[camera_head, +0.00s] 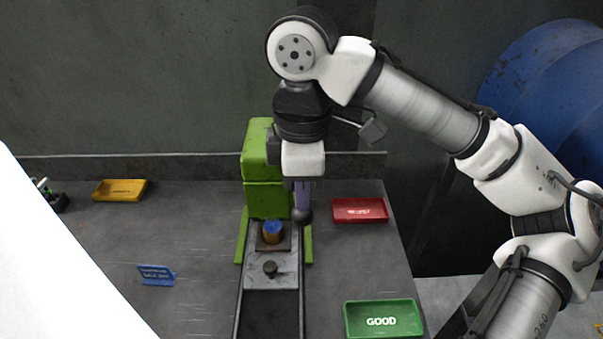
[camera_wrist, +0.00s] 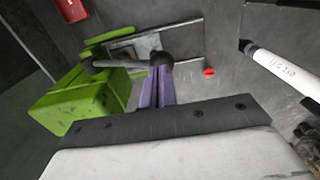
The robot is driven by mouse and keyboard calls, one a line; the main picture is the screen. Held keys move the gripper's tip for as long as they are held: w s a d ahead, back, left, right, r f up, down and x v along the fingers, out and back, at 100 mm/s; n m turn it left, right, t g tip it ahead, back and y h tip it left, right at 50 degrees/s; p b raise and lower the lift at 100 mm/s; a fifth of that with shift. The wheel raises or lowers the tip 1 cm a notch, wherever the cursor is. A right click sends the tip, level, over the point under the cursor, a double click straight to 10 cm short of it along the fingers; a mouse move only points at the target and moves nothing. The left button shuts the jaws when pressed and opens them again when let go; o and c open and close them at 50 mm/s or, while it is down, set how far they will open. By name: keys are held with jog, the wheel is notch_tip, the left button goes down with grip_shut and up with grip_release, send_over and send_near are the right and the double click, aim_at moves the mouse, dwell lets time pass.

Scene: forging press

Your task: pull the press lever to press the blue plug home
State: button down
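The green press (camera_head: 262,165) stands mid-table with its ram column behind the slide. The blue plug (camera_head: 272,230) sits upright, blue top over a tan body, in a dark block on the grey slide plate (camera_head: 285,280). The press lever (camera_wrist: 115,63) is a grey rod ending in a dark ball knob (camera_head: 303,216), right of the plug in the head view. My gripper (camera_head: 302,203) points down at the knob. In the wrist view its purple fingers (camera_wrist: 162,75) are close together, tips at the knob. Whether they touch it is unclear; plug depth is hidden.
A red tray (camera_head: 360,211) lies right of the press, a green GOOD tray (camera_head: 383,319) at front right. A small dark knob (camera_head: 270,268) is on the slide. The table left of the press is largely clear.

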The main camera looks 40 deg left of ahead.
jog(key=shift+w+a+r+p, duration=0.15)
jog(key=shift+r+p, duration=0.15)
jog(key=shift+r, duration=0.15)
jog(key=shift+w+a+r+p, duration=0.15)
jog(key=shift+r+p, duration=0.15)
jog(key=shift+r, duration=0.15)
jog(key=shift+f, duration=0.1)
jog(key=shift+w, duration=0.1)
jog(key=shift+w+a+r, duration=0.2)
jog(key=shift+w+r, duration=0.05)
jog(key=shift+r, duration=0.2)
jog(key=shift+w+a+r, duration=0.2)
jog(key=shift+w+r, duration=0.05)
jog(key=shift+r, duration=0.3)
notch_tip(320, 180, up, 6)
jog(key=shift+f, duration=0.1)
jog(key=shift+s, duration=0.1)
